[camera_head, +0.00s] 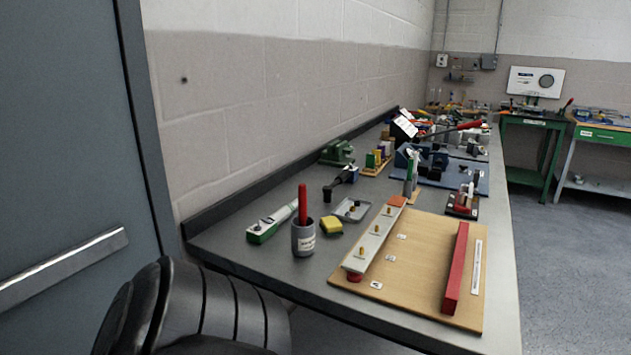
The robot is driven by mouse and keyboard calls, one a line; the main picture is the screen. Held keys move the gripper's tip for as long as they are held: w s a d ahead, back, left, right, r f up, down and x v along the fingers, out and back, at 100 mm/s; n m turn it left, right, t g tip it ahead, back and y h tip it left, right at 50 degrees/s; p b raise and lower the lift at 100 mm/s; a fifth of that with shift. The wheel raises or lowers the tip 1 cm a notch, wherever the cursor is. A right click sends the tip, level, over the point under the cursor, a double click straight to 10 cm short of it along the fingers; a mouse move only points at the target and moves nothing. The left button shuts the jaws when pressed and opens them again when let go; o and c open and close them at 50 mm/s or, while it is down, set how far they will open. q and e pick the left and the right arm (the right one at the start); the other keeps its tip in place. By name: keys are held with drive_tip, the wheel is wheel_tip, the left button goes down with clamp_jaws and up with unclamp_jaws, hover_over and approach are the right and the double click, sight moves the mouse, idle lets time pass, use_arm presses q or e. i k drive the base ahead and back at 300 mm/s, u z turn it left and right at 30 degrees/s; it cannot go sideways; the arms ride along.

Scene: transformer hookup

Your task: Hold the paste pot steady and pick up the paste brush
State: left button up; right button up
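The paste pot (304,242) is a small grey cylinder with a white label. It stands upright near the front left of the grey workbench. The paste brush (302,204) stands in the pot with its red handle pointing up. The brush's lower end is hidden inside the pot. Neither of my grippers can be made out in this view, and nothing is seen touching the pot or the brush.
A yellow sponge (332,226) sits just right of the pot, with a small metal tray (352,210) behind it. A green-and-white tool (272,223) lies to the left. A wooden board (417,291) with a red bar (455,270) fills the right front.

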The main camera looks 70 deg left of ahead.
sight(302, 188)
drive_tip(key=i, duration=0.35)
drive_tip(key=u, duration=1.2)
